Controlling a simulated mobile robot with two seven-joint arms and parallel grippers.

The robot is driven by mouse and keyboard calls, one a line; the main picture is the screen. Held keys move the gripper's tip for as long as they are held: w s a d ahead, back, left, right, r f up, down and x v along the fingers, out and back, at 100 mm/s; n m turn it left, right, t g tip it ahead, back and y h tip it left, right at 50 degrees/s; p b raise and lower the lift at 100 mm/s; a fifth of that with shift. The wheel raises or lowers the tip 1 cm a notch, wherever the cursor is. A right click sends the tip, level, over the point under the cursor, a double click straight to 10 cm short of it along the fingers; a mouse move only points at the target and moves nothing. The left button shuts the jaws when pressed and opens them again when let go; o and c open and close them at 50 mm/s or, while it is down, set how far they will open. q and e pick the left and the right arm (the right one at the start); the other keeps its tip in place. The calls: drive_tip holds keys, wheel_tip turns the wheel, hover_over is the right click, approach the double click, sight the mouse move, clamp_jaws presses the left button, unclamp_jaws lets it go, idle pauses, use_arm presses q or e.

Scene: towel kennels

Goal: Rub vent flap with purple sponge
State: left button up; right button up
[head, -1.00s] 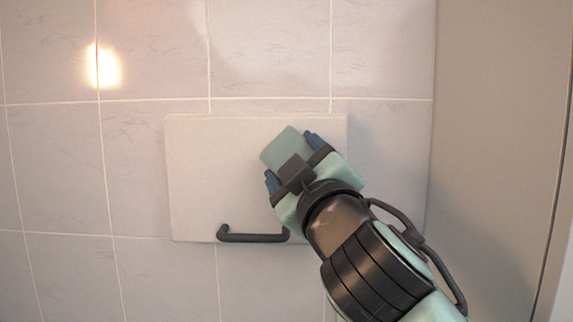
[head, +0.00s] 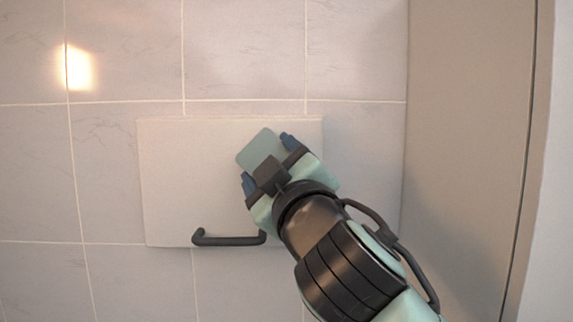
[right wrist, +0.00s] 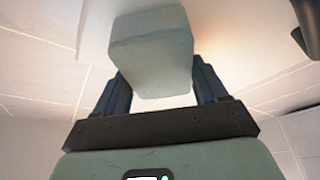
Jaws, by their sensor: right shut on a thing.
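The vent flap (head: 185,180) is a pale flat panel on the tiled wall, with a dark bar handle (head: 229,240) at its lower edge. My right gripper (head: 267,163) is in front of the flap's right half, above the handle. It is shut on a pale grey-green block (head: 256,148), the sponge by its shape; no purple shows on it. In the right wrist view the sponge (right wrist: 151,50) sticks out beyond the two blue fingers (right wrist: 163,88). I cannot tell whether its far face touches the flap. My left gripper is not in view.
Grey tiled wall (head: 110,160) surrounds the flap, with a bright light spot (head: 76,68) at upper left. A plain beige side panel (head: 465,130) stands to the right. The space left of my right arm is clear.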

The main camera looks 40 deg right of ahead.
sight(245, 164)
drive_tip(key=shift+w+a+p, duration=0.2)
drive_tip(key=shift+w+a, duration=0.35)
drive_tip(key=shift+a, duration=0.2)
drive_tip(key=shift+w+a+p, duration=0.15)
drive_tip(key=shift+w+a, duration=0.4)
drive_tip(key=shift+a, duration=0.2)
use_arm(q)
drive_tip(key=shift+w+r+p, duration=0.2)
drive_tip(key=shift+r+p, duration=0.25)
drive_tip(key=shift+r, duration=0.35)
use_arm(e)
drive_tip(key=shift+w+a, duration=0.45)
drive_tip(key=shift+a, duration=0.3)
drive_tip(key=shift+w+a, duration=0.45)
drive_tip(key=shift+a, duration=0.25)
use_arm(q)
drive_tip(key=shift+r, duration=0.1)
use_arm(e)
drive_tip(key=shift+a, duration=0.1)
